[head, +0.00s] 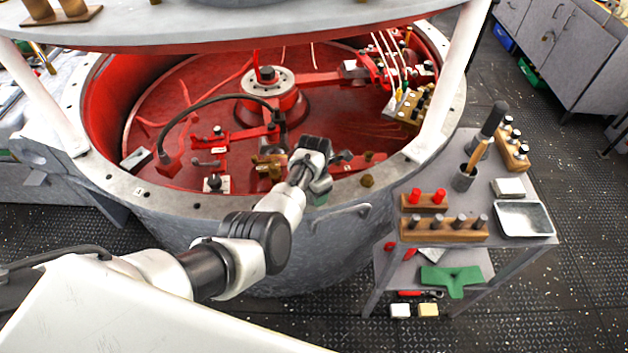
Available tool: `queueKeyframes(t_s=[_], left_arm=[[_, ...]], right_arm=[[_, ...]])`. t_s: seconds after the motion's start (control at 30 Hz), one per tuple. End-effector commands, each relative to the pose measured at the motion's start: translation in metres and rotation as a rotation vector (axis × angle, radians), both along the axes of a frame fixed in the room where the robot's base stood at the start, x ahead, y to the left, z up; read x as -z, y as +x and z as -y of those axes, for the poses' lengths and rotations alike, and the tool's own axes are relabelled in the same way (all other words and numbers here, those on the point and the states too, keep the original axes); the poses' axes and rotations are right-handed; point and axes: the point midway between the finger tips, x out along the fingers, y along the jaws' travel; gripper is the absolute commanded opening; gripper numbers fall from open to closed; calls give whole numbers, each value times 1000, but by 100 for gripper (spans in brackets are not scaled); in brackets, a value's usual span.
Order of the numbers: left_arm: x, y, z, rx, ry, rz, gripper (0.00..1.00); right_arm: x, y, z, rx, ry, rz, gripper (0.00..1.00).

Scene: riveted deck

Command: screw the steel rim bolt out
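The grey rim (260,210) runs round the open red vessel. A brass-coloured bolt head (367,181) stands on its near right part. I cannot pick out a steel bolt on the rim for sure; my arm covers part of the near rim. My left arm reaches in from the left, and its dark gripper (335,160) is over the inner edge of the near rim, left of the brass-coloured bolt head. Its fingertips are too small and dark to tell open from shut. My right gripper is out of view.
Inside the vessel are a central hub (267,90), red clamps and a black hose (205,100). White posts (448,75) hold a lid above. At right, a grey cart (520,180) carries wooden bolt racks (444,230), a metal tray (524,218) and a tool cup (464,179).

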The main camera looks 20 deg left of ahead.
Motion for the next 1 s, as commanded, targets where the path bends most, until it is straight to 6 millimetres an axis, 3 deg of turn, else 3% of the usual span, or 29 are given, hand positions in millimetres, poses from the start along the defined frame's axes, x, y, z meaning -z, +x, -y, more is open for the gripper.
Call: queueKeyframes(t_s=[0.1, 0.5, 0.7, 1.0], left_arm=[[-21, 0, 0, -3, -2, 4, 59], [-85, 1, 0, -1, -2, -2, 59], [-95, 0, 0, -1, -1, -5, 59], [-96, 0, 0, -1, -1, -5, 59]], right_arm=[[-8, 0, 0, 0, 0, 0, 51], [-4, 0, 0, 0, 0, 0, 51], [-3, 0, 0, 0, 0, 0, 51], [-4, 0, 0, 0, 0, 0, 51]])
